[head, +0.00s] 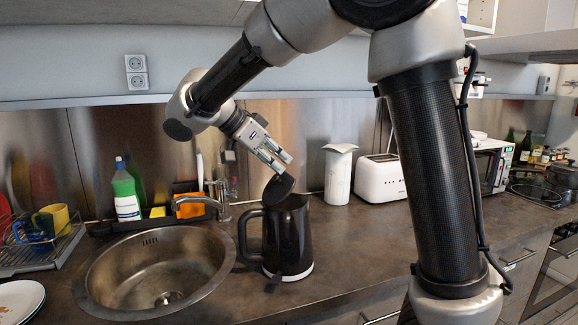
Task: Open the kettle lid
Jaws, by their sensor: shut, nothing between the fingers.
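The black kettle (288,240) stands upright on the countertop, just right of the sink, with its handle (248,238) toward the left. Its dark lid (278,188) stands tilted up at a steep angle above the rim, on the handle side. My gripper (279,165) is above the kettle, pointing down and to the right, with its fingers close to the upper edge of the lid. Its fingers are shut with nothing held between them. I cannot tell whether a fingertip touches the lid.
A round metal sink (155,270) with a faucet (215,200) lies to the left. A green soap bottle (125,190) stands behind it. A white canister (339,175) and a white toaster (380,178) stand behind the kettle to the right. The counter right of the kettle is clear.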

